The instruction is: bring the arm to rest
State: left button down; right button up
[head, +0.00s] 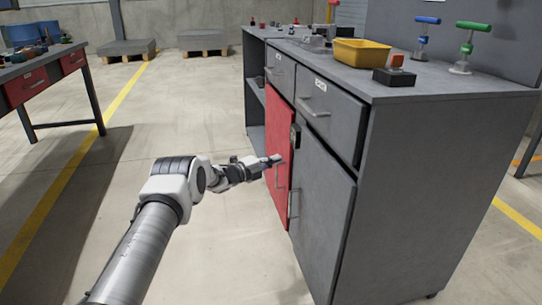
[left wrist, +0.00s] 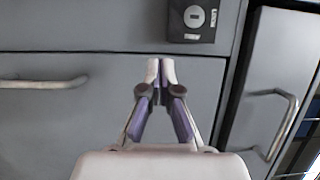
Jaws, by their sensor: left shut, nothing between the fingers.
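My left arm reaches in from the lower left in the head view, and its gripper (head: 273,160) is in front of the red cabinet door (head: 281,150). In the left wrist view the gripper (left wrist: 160,70) has its fingertips together with nothing between them. Behind it are grey fronts (left wrist: 60,120) with a bar handle (left wrist: 45,82) on the left and another handle (left wrist: 280,115) on the right. A dark lock box (left wrist: 193,20) shows above the fingertips. I cannot tell whether the fingertips touch a front. My right gripper is not in view.
The grey cabinet (head: 430,150) has drawers and a grey door (head: 318,205). On top are a yellow bin (head: 361,52), a box with a red button (head: 395,72), and blue and green handled tools. A workbench (head: 40,68) stands left. The floor (head: 120,190) between is clear.

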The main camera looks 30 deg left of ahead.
pick_arm(q)
jog(key=s+a+p, duration=0.2)
jog(key=s+a, duration=0.3)
jog(key=s+d+f+n+g+y, duration=0.1)
jog(key=s+d+f+n+g, duration=0.1)
jog(key=s+d+f+n, duration=0.4)
jog(key=s+d+f+n+g+y, duration=0.1)
jog(key=s+d+f+n+g, duration=0.15)
jog(key=d+f, duration=0.6)
jog(key=s+d+f+n+g+y, duration=0.1)
jog(key=s+d+f+n+g, duration=0.15)
jog(key=d+f+n, duration=0.45)
jog(key=s+d+f+n+g+y, duration=0.1)
jog(key=s+d+f+n+g, duration=0.2)
jog(key=s, duration=0.7)
jog(key=s+d+f+n+g, duration=0.1)
jog(key=s+d+f+g, duration=0.1)
jog(key=s+d, duration=0.5)
jog(key=s+a+r+n+g+y, duration=0.1)
jog(key=s+g, duration=0.2)
jog(key=s, duration=0.7)
jog(key=s+r+n+g+y, duration=0.1)
jog(key=s+n+g, duration=0.1)
jog(key=s, duration=0.8)
notch_tip(320, 180, up, 33)
jog(key=p, duration=3.2)
jog(key=shift+s, duration=0.35)
jog(key=shift+f, duration=0.1)
